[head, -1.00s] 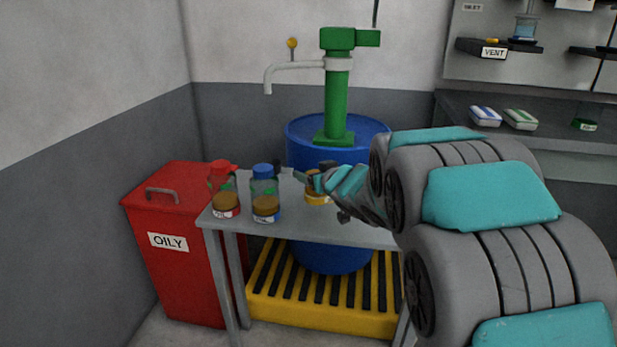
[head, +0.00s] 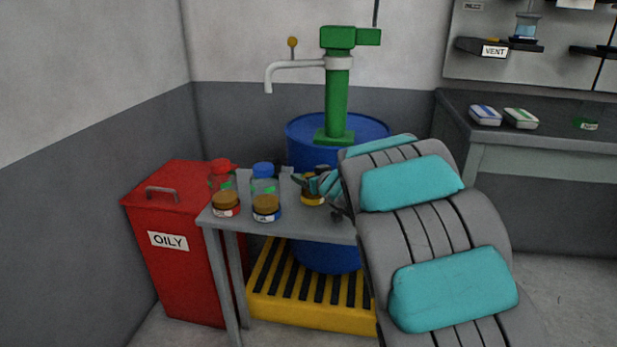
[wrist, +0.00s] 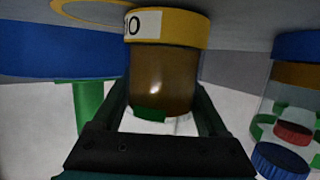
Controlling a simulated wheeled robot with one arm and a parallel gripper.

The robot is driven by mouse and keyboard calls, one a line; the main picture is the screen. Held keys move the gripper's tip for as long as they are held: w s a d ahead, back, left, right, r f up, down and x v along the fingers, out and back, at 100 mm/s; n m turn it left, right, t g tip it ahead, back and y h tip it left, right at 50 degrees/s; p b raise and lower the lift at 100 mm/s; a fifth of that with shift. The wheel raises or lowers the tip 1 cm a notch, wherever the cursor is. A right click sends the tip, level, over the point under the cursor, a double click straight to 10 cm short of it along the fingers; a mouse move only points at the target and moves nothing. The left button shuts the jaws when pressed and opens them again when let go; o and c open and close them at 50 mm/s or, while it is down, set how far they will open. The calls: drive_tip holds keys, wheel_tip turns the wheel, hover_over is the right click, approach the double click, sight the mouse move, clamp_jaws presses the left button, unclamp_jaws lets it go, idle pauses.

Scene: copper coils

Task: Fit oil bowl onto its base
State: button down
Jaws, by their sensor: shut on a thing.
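The oil bowl (wrist: 165,80) is an amber, see-through cup with a yellow labelled band (wrist: 180,28); the wrist view shows it upside down. My gripper (wrist: 165,100) is shut on it, one dark finger along each side. In the head view my gripper (head: 318,184) is over the right part of the grey table, and the yellow band (head: 312,201) shows low by the tabletop. A curved yellow rim (wrist: 95,12) lies behind the band in the wrist view. I cannot tell whether it is the base, or whether the bowl touches it.
A blue-capped bottle (head: 266,195) and a red-capped bottle (head: 225,192) stand left of my gripper on the table (head: 290,229). A blue drum (head: 370,130) with a green pump (head: 337,105) stands behind. A red OILY bin (head: 180,240) is at the left.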

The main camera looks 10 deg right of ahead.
drive_tip(key=shift+f, duration=0.1)
unclamp_jaws()
drive_tip(key=shift+r, duration=0.2)
drive_tip(key=v, duration=1.2)
